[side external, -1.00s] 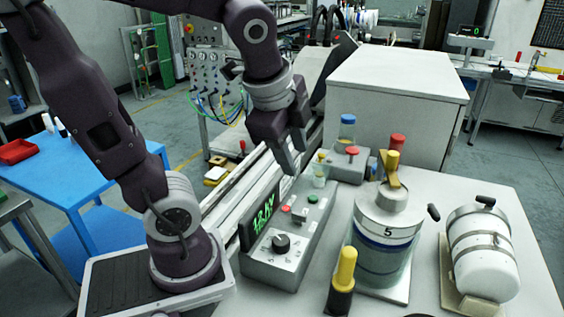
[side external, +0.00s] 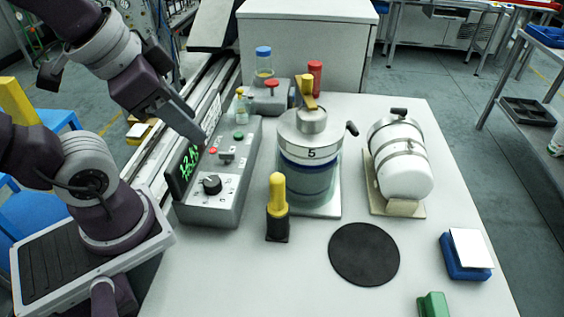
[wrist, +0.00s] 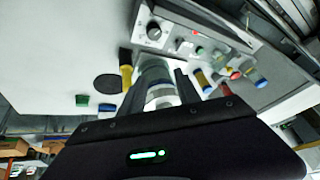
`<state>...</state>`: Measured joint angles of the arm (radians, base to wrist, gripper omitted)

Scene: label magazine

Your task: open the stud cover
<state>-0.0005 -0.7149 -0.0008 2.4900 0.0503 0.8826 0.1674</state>
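A grey control box (side external: 213,205) stands on the left of the white table, with a green lit display (side external: 188,166), a black knob (side external: 212,185), a red button (side external: 214,151) and a green button (side external: 239,135). A small grey raised piece (side external: 227,154) sits between the buttons; I cannot tell whether it is the stud cover. My gripper (side external: 197,138) hangs in front of the box's upper left, by the display, apparently holding nothing. In the wrist view its dark fingers (wrist: 158,82) stand apart, and the knob (wrist: 154,31) shows beyond them.
A canister marked 5 (side external: 309,170) with a yellow handle stands right of the box, and a white strapped cylinder (side external: 403,165) further right. A yellow-topped post (side external: 277,205), black disc (side external: 364,254) and blue block (side external: 465,256) are nearer. Bottles stand behind the box.

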